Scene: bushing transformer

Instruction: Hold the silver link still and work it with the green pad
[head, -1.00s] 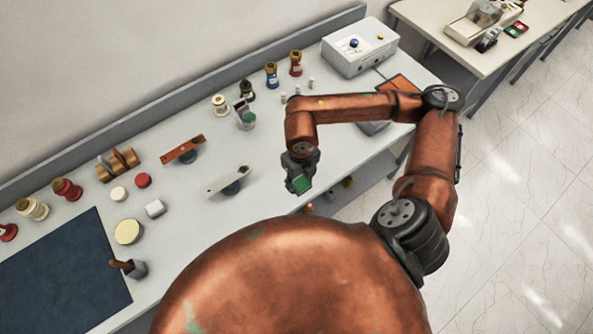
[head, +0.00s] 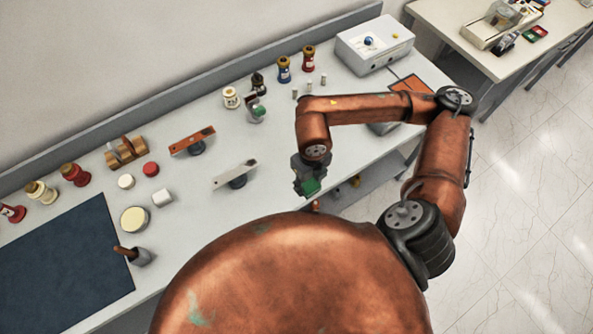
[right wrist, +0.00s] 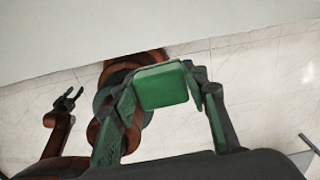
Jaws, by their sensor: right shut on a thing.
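The silver link (head: 234,175) is a flat bar lying across a dark round stand on the bench. The green pad (head: 311,186) is a small block in my right gripper (head: 306,178), which hangs by the bench's front edge, right of the link and apart from it. In the right wrist view the green pad (right wrist: 162,86) sits between the fingers of my right gripper (right wrist: 165,95), which is shut on it. My left gripper (right wrist: 69,99) shows small in the right wrist view, fingers apart and empty, above the floor. It is not seen in the head view.
A copper-coloured link (head: 192,140) on a similar stand lies behind the silver one.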

